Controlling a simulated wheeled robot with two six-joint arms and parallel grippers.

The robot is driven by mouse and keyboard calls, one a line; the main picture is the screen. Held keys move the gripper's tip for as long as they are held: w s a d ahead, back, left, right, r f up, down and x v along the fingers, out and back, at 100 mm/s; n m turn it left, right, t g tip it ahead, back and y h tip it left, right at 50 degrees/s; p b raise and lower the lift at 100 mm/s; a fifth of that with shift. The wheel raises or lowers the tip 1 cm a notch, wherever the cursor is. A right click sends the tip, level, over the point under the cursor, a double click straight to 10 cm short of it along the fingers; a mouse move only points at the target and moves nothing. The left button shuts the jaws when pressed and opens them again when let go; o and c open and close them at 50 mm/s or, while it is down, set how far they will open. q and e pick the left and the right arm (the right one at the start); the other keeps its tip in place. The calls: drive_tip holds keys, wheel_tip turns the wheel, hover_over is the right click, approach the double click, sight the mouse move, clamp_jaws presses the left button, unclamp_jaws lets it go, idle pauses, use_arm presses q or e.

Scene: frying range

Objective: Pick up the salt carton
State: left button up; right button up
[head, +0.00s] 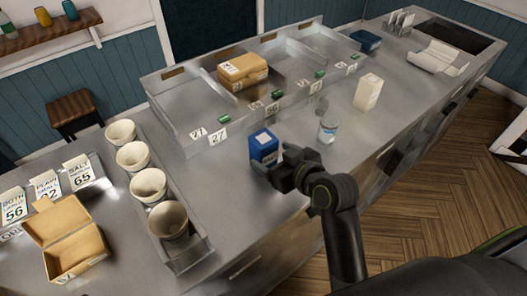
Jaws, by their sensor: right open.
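A small blue carton (264,145) with a white label stands upright on the steel counter, in front of the divided bin; it looks like the salt carton, though its lettering is too small to read. My right gripper (272,172) is open and empty, just in front of the carton's lower right side. It hides a little of the carton's base, and I cannot tell whether it touches. A cream carton (368,93) stands farther right. My left gripper is not in view.
A clear jar (328,128) with a blue label stands close to the right of my gripper. The steel divided bin (190,105) holds tan boxes (243,69) behind the carton. Several cups (149,186) stand in a rack at left, near an open tan box (70,232).

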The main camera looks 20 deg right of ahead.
sight(270, 154)
drive_tip(key=p+x, duration=0.1)
drive_tip(key=x, duration=0.2)
drive_tip(key=shift+w+a+f, duration=0.1)
drive_tip(key=shift+w, duration=0.15)
drive_tip(key=shift+x, duration=0.75)
drive_tip(key=c, duration=1.1)
